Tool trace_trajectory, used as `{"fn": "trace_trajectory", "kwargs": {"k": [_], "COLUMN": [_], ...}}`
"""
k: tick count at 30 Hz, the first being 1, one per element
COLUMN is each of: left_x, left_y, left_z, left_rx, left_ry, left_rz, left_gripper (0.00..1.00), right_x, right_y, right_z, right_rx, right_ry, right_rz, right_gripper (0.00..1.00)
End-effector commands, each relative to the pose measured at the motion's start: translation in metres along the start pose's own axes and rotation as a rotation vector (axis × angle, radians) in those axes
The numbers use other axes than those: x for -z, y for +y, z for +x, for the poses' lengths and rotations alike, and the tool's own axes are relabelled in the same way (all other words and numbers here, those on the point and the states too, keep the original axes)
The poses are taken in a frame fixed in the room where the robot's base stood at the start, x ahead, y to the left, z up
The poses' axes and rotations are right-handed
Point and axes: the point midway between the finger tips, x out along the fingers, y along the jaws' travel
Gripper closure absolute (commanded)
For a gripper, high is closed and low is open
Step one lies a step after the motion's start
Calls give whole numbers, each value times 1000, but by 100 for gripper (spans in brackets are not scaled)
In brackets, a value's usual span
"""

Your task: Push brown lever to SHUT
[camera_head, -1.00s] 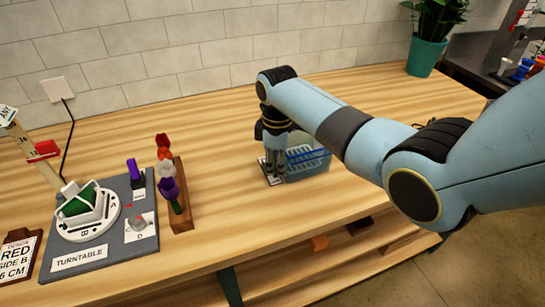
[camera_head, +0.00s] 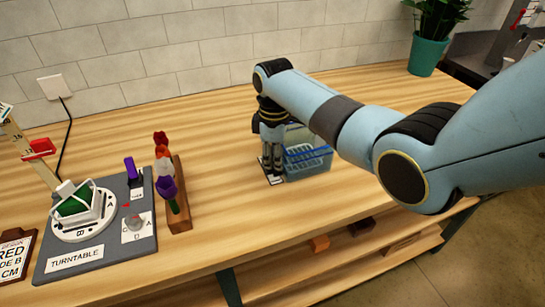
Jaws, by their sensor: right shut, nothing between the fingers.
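My right gripper (camera_head: 272,167) points straight down at the table from the end of my blue arm, its fingers together with nothing between them. Its tips are at or just above a small white plate with dark markings (camera_head: 276,181), beside the left side of a blue basket (camera_head: 308,160). I cannot make out a brown lever; the gripper and wrist cover part of the plate, so it may be hidden there. My left gripper is not in view.
A grey turntable station (camera_head: 145,240) with a purple upright piece (camera_head: 130,169) stands at the left. A wooden rack (camera_head: 181,203) holds flowers beside it. A teal plant pot (camera_head: 427,55) stands at the back right. The table between rack and gripper is clear.

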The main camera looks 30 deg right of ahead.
Motion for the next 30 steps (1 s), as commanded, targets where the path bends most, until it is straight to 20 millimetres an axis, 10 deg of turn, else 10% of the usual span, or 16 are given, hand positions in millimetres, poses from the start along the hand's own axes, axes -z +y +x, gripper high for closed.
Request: {"fn": "trace_trajectory", "kwargs": {"k": [30], "left_x": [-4], "left_y": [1], "left_z": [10], "left_rx": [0], "left_ry": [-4], "left_rz": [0], "left_gripper": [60], "right_x": [7], "right_y": [12], "right_z": [-1], "right_rx": [-1], "right_ry": [1], "right_rz": [0], "right_gripper": [100]}}
